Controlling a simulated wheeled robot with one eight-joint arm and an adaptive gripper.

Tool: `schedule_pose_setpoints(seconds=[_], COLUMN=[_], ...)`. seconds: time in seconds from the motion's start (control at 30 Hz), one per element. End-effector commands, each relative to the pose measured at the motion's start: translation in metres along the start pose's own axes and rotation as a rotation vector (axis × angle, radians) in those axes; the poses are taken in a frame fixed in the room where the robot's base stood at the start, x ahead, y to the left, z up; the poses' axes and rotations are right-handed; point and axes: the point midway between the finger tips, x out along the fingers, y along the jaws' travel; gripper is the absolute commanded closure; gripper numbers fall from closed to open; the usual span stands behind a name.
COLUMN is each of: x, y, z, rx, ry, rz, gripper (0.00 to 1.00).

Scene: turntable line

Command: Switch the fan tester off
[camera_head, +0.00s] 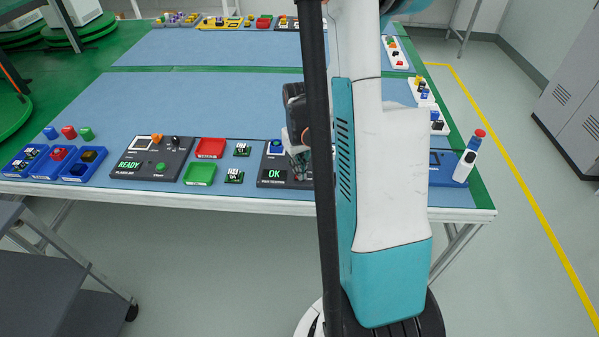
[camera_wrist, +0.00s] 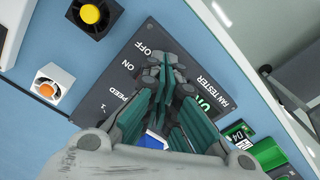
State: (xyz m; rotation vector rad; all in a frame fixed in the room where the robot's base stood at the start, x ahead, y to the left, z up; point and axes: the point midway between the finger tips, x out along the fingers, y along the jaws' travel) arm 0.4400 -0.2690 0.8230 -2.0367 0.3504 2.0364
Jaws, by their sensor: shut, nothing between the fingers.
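The fan tester is a dark panel with a green OK display in the head view (camera_head: 268,183), partly hidden by my arm and a dark pole. In the wrist view the fan tester (camera_wrist: 118,90) shows the printed words OFF, ON, SPEED and FAN TESTER. My gripper (camera_wrist: 172,68) is shut and empty over the panel, its fingertips beside the OFF and ON labels. The fingers hide the area right of those labels, and I cannot see the switch or tell whether the tips touch it. The fingers also cover part of the green display. In the head view my gripper (camera_head: 302,163) is partly hidden.
A black fan with a yellow hub (camera_wrist: 89,13) and a white one with an orange hub (camera_wrist: 47,89) lie beside the panel. A red tray (camera_head: 210,148), a green tray (camera_head: 199,174) and another dark panel (camera_head: 150,158) stand left on the blue table.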

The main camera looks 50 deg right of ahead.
Motion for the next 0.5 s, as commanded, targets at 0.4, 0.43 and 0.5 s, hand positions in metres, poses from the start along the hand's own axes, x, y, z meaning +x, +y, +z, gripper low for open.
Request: schedule_pose_setpoints(seconds=[0.4,0.43,0.5], x=[-0.027,-0.029,-0.035], y=[0.000,0.000,0.000], z=[0.000,0.000,0.000], rx=[0.000,0.000,0.000], ry=[0.000,0.000,0.000], rz=[0.000,0.000,0.000], gripper=[1.00,1.00,1.00])
